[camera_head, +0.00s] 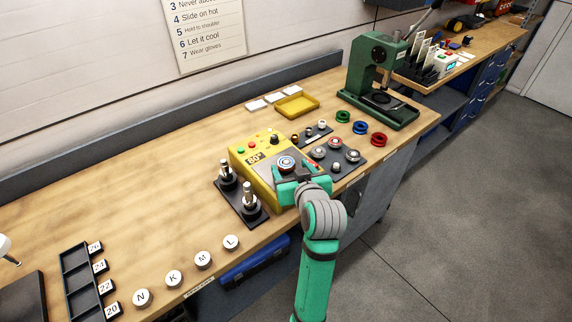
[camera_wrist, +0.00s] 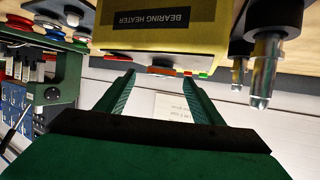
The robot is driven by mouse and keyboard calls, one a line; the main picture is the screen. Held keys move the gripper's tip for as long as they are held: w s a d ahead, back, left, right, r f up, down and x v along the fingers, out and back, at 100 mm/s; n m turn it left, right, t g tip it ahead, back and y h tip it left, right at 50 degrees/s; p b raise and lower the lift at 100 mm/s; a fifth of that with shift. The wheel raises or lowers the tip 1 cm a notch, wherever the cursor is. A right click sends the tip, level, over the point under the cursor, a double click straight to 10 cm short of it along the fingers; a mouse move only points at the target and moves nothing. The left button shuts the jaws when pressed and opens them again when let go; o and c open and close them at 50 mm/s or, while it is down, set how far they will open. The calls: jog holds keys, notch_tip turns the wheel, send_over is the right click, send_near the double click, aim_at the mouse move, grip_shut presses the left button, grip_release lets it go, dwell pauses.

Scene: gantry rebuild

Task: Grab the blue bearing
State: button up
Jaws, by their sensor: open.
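A blue ring-shaped bearing (camera_head: 360,128) lies on the wooden bench between a green ring (camera_head: 343,116) and a red ring (camera_head: 378,139), in front of the green press. A round metal piece with a bluish rim (camera_head: 286,162) sits on top of the yellow bearing heater (camera_head: 250,164); I cannot tell whether it is also a bearing. My gripper (camera_head: 297,177) is at the heater's front right edge, left of and nearer than the three rings. In the wrist view my gripper (camera_wrist: 158,77) has its fingers apart with nothing between them, close to the heater body (camera_wrist: 205,40).
A dark tray of round metal parts (camera_head: 338,158) lies right of the heater. A dark stand with two upright posts (camera_head: 240,203) is left of it. The green press (camera_head: 378,80), yellow tray (camera_head: 296,105) and white-topped knobs (camera_head: 142,297) are on the bench. The left bench middle is clear.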

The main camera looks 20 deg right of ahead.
jog(key=shift+x, duration=1.1)
jog(key=shift+a+r, duration=0.1)
jog(key=c, duration=1.3)
jog(key=shift+w+r, duration=0.1)
jog(key=shift+r, duration=0.05)
